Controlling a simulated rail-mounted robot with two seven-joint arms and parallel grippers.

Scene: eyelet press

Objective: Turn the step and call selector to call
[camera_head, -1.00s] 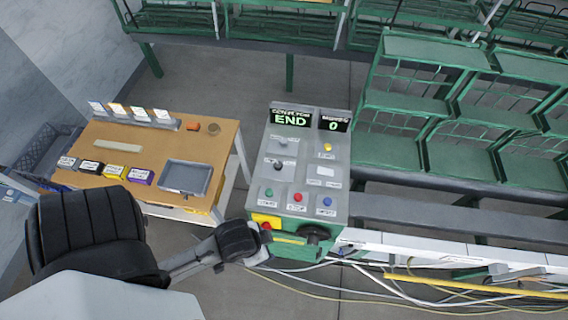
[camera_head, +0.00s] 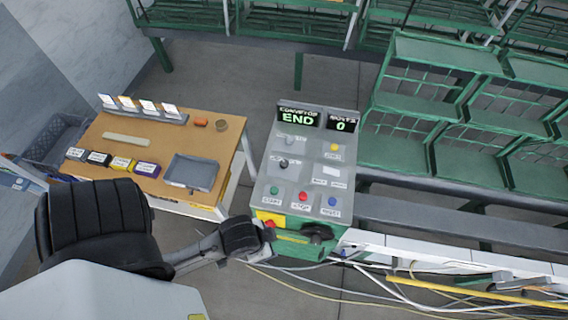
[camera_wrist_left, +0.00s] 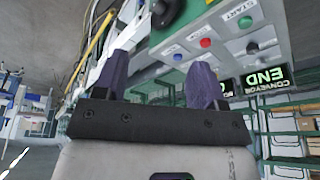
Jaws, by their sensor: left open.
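The grey control panel (camera_head: 312,172) stands on a green cabinet in the head view. It carries two selector knobs at its left, a grey one (camera_head: 289,140) and a black one (camera_head: 283,163); their labels are too small to read, so I cannot tell which is step and call. The black knob also shows in the left wrist view (camera_wrist_left: 252,47). My left gripper (camera_head: 270,234) is at the panel's lower front left, below the buttons and apart from the knobs. Its two purple fingers (camera_wrist_left: 160,80) are apart and empty. My right gripper is out of view.
Displays read END (camera_head: 298,118) and 0 (camera_head: 341,125). Green (camera_head: 274,190), red (camera_head: 303,196) and blue (camera_head: 332,201) buttons line the panel's lower part. A red knob (camera_head: 269,224) sits beside my left gripper. A wooden table (camera_head: 150,130) stands left; green racks (camera_head: 430,100) stand right.

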